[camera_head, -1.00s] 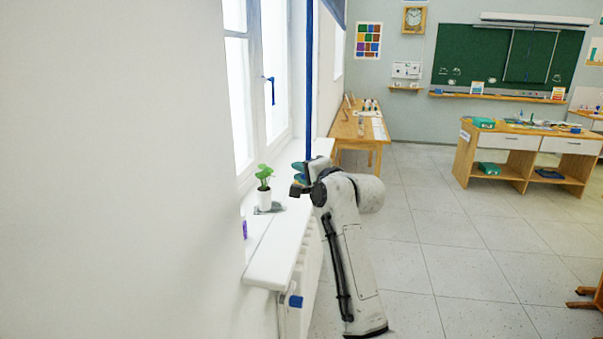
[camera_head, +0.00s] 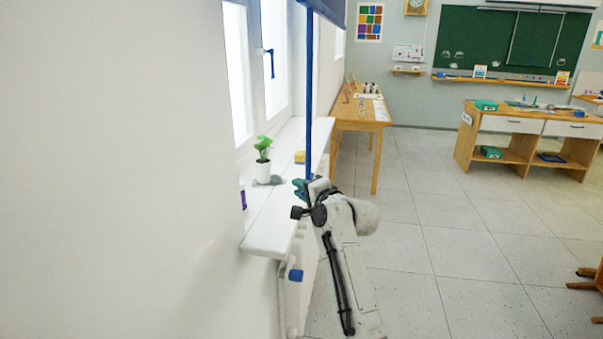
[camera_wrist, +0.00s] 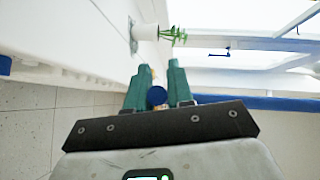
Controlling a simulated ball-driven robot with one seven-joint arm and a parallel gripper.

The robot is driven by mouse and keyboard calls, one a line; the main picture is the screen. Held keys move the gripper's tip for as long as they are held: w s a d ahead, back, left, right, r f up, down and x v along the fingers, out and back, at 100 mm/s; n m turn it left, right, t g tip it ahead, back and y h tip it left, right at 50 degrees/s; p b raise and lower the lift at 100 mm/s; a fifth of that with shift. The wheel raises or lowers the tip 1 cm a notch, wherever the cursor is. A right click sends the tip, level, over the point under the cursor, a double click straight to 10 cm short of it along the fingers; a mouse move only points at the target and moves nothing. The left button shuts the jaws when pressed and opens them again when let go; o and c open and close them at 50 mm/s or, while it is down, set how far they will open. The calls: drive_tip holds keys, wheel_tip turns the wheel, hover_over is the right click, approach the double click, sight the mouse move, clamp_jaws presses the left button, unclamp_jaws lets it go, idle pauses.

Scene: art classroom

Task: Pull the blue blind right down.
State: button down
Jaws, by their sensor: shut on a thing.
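The dark blue blind (camera_head: 331,10) shows only its lower part at the top of the head view, in front of the window. A long blue rod (camera_head: 309,95) hangs straight down from its lower edge, past the windowsill. My gripper (camera_head: 302,188) is at the rod's lower end, beside the sill's front edge. In the wrist view, the green fingers of my gripper (camera_wrist: 158,85) are closed around the rod, whose round blue end (camera_wrist: 157,97) shows between them. The blind's upper part is out of view.
The white windowsill (camera_head: 268,226) holds a potted plant (camera_head: 264,168), a grey thing beside it and a yellow block (camera_head: 300,157). A blue-knobbed radiator (camera_head: 296,290) is below. A wooden table (camera_head: 352,118) stands beyond. The floor to the right is open.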

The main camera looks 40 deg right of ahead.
wheel_tip(320, 180, down, 10)
drive_tip(key=b, duration=0.3)
drive_tip(key=shift+b, duration=0.3)
drive_tip(key=shift+r, duration=0.1)
drive_tip(key=c, duration=1.1)
unclamp_jaws()
drive_tip(key=shift+r, duration=0.1)
drive_tip(key=s+a+r, duration=0.1)
drive_tip(key=s, duration=0.9)
drive_tip(key=shift+s+a+r, duration=0.2)
drive_tip(key=shift+s+r, duration=0.05)
drive_tip(key=shift+s, duration=0.05)
drive_tip(key=shift+c, duration=0.3)
